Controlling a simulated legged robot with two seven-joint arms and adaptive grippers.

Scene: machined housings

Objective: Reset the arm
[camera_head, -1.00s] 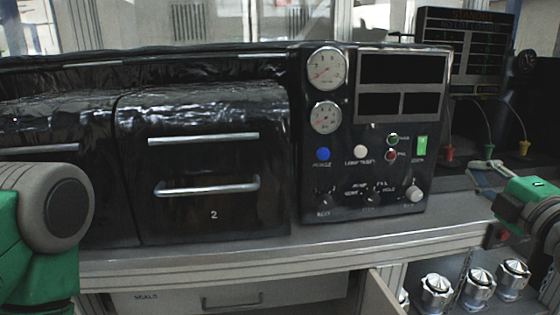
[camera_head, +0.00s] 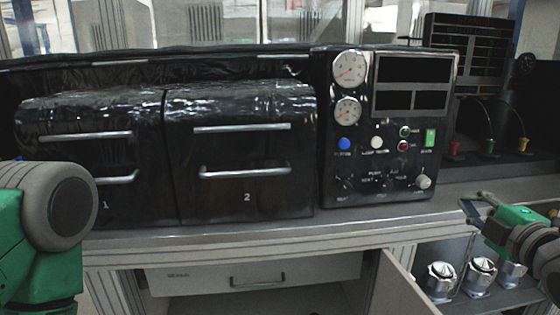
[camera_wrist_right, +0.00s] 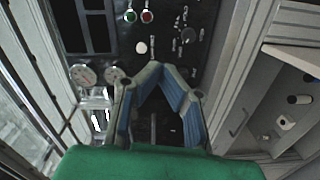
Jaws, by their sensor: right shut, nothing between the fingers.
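My right gripper (camera_head: 468,206) is at the right of the head view, in front of the bench edge and right of the control panel (camera_head: 385,187). Its fingers are shut and empty; in the right wrist view the gripper (camera_wrist_right: 160,70) shows its fingers meeting in front of the panel. It looks clear of the panel and the housings. A green and grey link of my left arm fills the lower left of the head view. My left gripper is out of view.
Two black drawer fronts with silver handles, marked 1 (camera_head: 85,155) and 2 (camera_head: 242,155), stand left of the panel. Silver machined housings (camera_head: 480,277) sit on a lower shelf at right. Below the bench are a drawer (camera_head: 215,277) and an open cabinet door (camera_head: 400,290).

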